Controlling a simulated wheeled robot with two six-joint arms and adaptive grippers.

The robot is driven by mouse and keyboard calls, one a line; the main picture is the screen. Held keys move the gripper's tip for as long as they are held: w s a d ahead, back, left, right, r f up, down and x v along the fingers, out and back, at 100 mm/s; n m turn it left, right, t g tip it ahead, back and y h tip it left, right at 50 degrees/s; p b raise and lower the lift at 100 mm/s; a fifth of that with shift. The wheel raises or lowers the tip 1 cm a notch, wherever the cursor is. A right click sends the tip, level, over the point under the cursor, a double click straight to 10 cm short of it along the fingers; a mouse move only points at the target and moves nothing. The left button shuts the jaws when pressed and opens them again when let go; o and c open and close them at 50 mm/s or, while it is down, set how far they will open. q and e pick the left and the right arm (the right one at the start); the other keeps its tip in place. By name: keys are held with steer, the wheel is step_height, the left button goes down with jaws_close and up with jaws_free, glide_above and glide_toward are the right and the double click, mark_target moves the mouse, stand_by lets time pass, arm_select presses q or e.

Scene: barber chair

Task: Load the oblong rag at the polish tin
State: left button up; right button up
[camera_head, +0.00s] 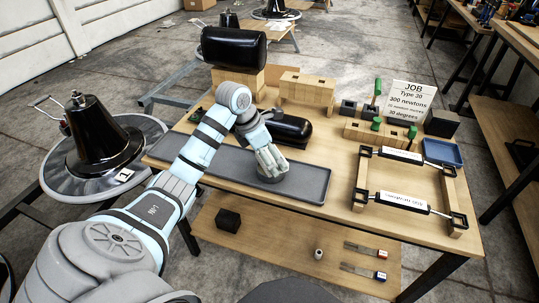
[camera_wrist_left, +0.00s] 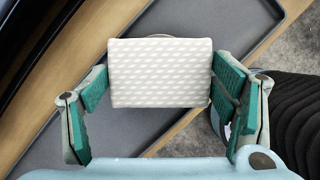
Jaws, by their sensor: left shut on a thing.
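My left gripper (camera_head: 270,163) is low over the right half of the long grey tray. In the left wrist view its green-padded fingers are shut on the oblong rag (camera_wrist_left: 160,72), a pale block with a diamond pattern. A round grey thing (camera_head: 273,177), probably the polish tin, sits on the tray right under the gripper. In the left wrist view only a thin curved edge shows past the rag, so I cannot tell whether the rag touches it. The rag is hidden by the fingers in the head view. My right gripper is not in view.
The grey tray (camera_head: 200,158) lies along the table's front. A black cushion (camera_head: 290,127) is behind the gripper. A frame with white-labelled bars (camera_head: 400,205), a blue tray (camera_head: 441,152) and a job sign (camera_head: 409,100) stand to the right. Wooden blocks (camera_head: 307,90) are behind.

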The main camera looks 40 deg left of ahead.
arm_select(q)
steer(key=shift+f+b, duration=0.35)
steer(key=shift+f, duration=0.15)
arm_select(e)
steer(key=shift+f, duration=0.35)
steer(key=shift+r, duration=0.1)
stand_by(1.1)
arm_select(q)
steer(key=shift+r+p, duration=0.3)
steer(key=shift+p, duration=0.2)
step_height(320, 180, up, 6)
steer(key=p, duration=0.5)
steer(key=shift+p, duration=0.3)
steer(key=shift+r, duration=0.25)
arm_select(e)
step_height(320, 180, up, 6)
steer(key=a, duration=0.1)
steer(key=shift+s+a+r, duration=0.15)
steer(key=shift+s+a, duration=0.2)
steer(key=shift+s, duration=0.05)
arm_select(q)
steer(key=shift+f, duration=0.1)
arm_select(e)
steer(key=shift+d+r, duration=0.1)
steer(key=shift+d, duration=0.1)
